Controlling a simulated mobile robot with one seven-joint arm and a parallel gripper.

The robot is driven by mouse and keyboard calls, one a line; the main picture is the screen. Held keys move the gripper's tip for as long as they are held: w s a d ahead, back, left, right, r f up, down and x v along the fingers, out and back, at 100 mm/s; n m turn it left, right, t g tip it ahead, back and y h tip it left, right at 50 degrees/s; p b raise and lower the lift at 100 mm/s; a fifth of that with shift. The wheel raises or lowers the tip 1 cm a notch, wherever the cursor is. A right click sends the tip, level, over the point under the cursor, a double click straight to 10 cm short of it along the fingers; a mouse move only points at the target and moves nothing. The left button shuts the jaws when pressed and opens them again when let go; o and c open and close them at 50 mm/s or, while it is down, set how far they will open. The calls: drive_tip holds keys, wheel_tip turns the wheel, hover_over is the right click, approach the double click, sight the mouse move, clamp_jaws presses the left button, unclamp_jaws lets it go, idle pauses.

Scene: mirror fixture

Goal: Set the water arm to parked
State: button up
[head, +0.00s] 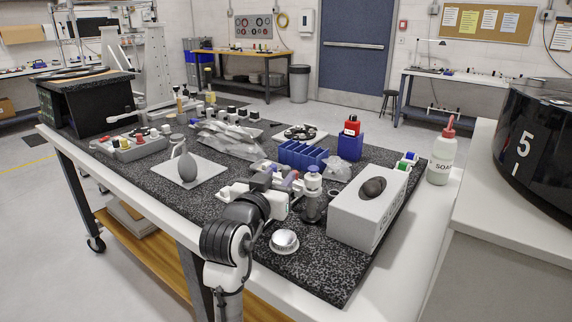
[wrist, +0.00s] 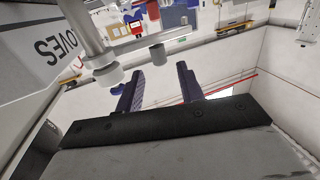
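I cannot tell for sure which thing is the water arm. A pale lever-like piece (head: 120,117) sticks out beside the black box at the far left of the bench in the head view. My gripper (wrist: 160,84) is open and empty in the wrist view, its two dark fingers spread apart. In the head view my arm reaches over the front of the bench, and its fingertips are hard to make out among the small parts.
A white gloves box (head: 352,215) with a dark lump on top stands right of my gripper. A silver dome (head: 284,242) sits at the front. Blue bins (head: 303,156), a white board (head: 190,180) and a soap bottle (head: 441,160) stand around. A black drum (head: 538,130) is at right.

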sight(284, 169)
drive_tip(key=x, duration=0.5)
drive_tip(key=shift+w+p, duration=0.2)
drive_tip(key=shift+p, duration=0.2)
clamp_jaws()
